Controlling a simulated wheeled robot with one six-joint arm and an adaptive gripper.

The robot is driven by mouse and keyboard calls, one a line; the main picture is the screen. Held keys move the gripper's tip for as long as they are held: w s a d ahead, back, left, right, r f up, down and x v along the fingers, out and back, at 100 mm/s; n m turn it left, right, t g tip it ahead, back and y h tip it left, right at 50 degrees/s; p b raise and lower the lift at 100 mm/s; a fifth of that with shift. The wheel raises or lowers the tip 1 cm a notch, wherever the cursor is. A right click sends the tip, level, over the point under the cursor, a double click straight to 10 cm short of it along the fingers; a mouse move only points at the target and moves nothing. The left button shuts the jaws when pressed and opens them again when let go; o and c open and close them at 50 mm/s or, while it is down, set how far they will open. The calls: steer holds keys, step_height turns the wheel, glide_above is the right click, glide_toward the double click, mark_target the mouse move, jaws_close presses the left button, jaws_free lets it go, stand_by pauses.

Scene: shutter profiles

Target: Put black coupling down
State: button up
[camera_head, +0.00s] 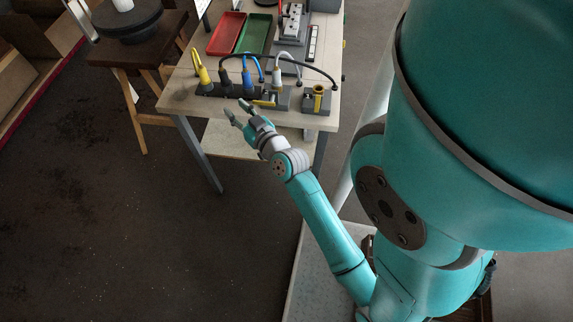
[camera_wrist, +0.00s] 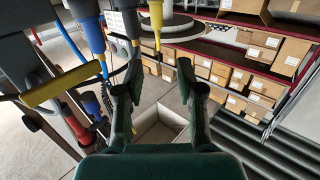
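The black coupling (camera_head: 225,77) stands upright in a row on a dark holder (camera_head: 213,90) near the table's front edge. It is between the yellow coupling (camera_head: 203,74) and the blue coupling (camera_head: 247,79). A white coupling (camera_head: 277,76) stands further right. My gripper (camera_head: 238,111) is in front of the row, apart from it. In the wrist view its fingers (camera_wrist: 160,78) are spread with nothing between them. The dark coupling (camera_wrist: 122,44) shows upper left there, just beyond the left finger. Its lower end is partly hidden by that finger.
A block with a brass-coloured socket (camera_head: 317,99) sits at the table's right front corner. Red (camera_head: 226,34) and green (camera_head: 255,34) trays lie behind the row. Cables arch over the couplings. A wooden stool (camera_head: 140,55) stands left. The floor before the table is clear.

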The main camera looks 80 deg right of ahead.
steer(key=s+a+f+n+y, duration=0.1)
steer(key=s+a+f+y, duration=0.15)
steer(key=a, duration=0.65)
steer(key=s+a+f+n+y, duration=0.2)
steer(key=s+a, duration=0.2)
steer(key=a, duration=0.6)
steer(key=s+a+r+n+y, duration=0.2)
steer(key=s+a+y, duration=0.1)
steer(key=s+a, duration=0.3)
steer(key=s+a+r+n+t+y, duration=0.1)
steer(key=s+a+r+n+y, duration=0.1)
steer(key=s+a, duration=0.4)
steer(key=shift+s+r+n+y, duration=0.3)
steer(key=shift+s+y, duration=0.35)
steer(key=shift+s, duration=0.75)
